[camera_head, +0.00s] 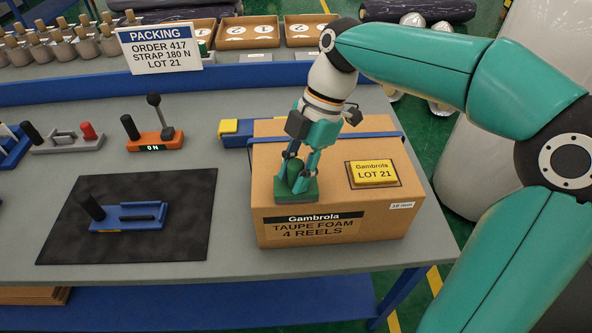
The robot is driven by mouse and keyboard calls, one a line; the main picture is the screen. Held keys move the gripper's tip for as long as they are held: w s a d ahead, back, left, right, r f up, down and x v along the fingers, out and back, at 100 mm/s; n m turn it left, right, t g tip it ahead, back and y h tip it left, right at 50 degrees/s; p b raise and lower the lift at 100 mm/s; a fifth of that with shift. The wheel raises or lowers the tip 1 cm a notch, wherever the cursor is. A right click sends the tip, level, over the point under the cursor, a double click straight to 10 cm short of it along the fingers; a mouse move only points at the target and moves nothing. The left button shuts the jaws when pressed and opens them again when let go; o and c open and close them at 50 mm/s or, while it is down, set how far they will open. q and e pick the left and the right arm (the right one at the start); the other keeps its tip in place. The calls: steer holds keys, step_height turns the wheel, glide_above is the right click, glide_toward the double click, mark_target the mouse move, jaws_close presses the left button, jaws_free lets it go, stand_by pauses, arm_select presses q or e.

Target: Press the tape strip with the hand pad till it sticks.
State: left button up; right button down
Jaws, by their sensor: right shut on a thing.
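A brown cardboard box (345,222) stands at the right of the table, labelled "Gambrola TAUPE FOAM 4 REELS". My right gripper (297,183) points down over the left part of its top and is shut on a green hand pad (297,195). The pad rests on or just over the box top near its front left edge; I cannot tell whether it presses. No tape strip shows clearly; the pad and fingers may cover it. A blue strap (375,134) runs across the back of the box top. My left gripper is not in view.
A yellow "LOT 21" label (374,173) lies on the box's right part. A black mat (150,185) with a blue tool (128,216) lies at left. An orange lever unit marked "ON" (155,138) and a packing sign (160,48) stand behind.

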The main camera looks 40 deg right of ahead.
steer(key=shift+r+p, duration=2.9)
steer(key=shift+r, duration=0.65)
steer(key=shift+f, duration=0.1)
